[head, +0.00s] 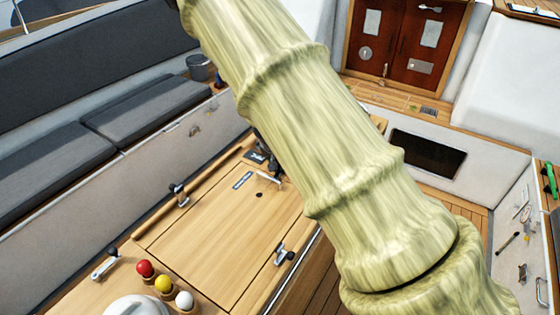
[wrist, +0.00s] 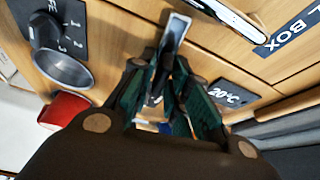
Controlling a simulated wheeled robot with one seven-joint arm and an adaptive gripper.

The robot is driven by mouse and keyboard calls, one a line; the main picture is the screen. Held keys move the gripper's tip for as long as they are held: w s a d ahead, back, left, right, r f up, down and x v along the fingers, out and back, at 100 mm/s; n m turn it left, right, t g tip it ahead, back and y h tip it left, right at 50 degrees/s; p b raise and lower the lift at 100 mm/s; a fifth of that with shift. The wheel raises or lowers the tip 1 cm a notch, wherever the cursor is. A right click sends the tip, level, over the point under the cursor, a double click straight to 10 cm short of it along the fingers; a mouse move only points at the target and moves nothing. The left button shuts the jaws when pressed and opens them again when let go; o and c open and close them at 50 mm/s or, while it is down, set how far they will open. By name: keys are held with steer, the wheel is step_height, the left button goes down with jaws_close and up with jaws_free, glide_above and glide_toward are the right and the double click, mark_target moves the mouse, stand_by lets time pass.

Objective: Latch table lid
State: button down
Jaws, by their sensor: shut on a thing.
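The table lid (head: 220,235) is a pale wooden panel that looks flat and flush with the table in the head view. Metal latches with dark knobs sit at its left edge (head: 178,194) and right edge (head: 283,256). In the wrist view my gripper (wrist: 170,62) has its dark green-padded fingers close together on a flat metal lever (wrist: 175,35), which sticks out beyond the fingertips. A chrome bar (wrist: 232,14) lies beside it. In the head view my arm hides most of the gripper, and I cannot tell whether the lever is fastened.
The wrist view shows a dial with a metal cup-like knob (wrist: 60,65), a red round thing (wrist: 63,108), a BOX label (wrist: 292,32) and a 20°C display (wrist: 228,95). Red (head: 145,268), yellow (head: 164,284) and white balls (head: 184,300) stand near the table's front. A cushioned bench (head: 80,150) runs along the left.

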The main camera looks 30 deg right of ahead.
steer(key=shift+m+p, duration=0.35)
steer(key=shift+m, duration=0.45)
steer(key=shift+g, duration=0.3)
steer(key=c, duration=1.5)
jaws_free()
steer(key=shift+d, duration=0.1)
steer(key=shift+c, duration=0.2)
steer(key=shift+r, duration=0.1)
step_height(320, 180, up, 10)
steer(key=shift+f, duration=0.1)
